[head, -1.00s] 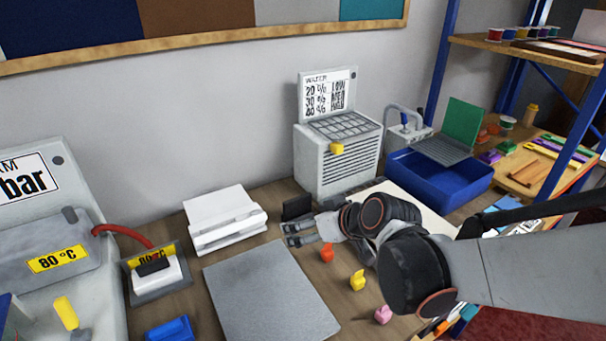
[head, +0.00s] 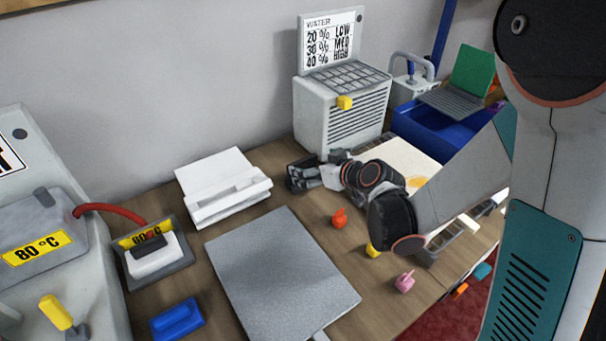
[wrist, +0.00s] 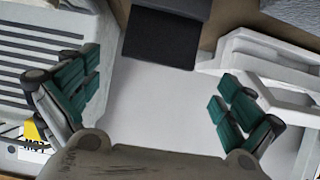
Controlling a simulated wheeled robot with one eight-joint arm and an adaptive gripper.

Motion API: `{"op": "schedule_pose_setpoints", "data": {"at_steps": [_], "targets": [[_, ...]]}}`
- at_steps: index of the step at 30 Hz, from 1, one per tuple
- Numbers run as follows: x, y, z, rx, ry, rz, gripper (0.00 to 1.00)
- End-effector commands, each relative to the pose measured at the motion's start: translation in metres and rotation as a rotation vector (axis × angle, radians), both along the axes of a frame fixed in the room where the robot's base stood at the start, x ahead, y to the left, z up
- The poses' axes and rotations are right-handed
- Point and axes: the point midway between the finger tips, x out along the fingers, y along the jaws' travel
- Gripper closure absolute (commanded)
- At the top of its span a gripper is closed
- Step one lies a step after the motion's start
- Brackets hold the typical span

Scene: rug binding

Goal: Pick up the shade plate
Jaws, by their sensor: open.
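A dark, flat-faced piece that I take for the shade plate (wrist: 165,38) shows at the top middle of the wrist view, with a grey strip along its upper edge. My open gripper (wrist: 154,88) has its teal-padded fingers spread wide, one toward each side of the plate. I see a gap between the pads and the plate, with nothing held. In the head view my gripper (head: 300,176) is low between the white heater and the white stand. There it covers most or all of the plate, so contact cannot be judged.
The white louvred heater (head: 338,112) is close on the right of my gripper in the head view. The white stand (head: 222,185) is close on its left. A grey mat (head: 280,275) lies in front, with orange (head: 339,218), yellow (head: 373,250) and pink (head: 404,282) pieces beside it.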

Motion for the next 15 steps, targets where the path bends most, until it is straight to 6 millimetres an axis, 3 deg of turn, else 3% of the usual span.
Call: {"op": "schedule_pose_setpoints", "data": {"at_steps": [15], "targets": [[0.034,0.021,-0.026,-0.001,0.0,0.0,0.0]]}}
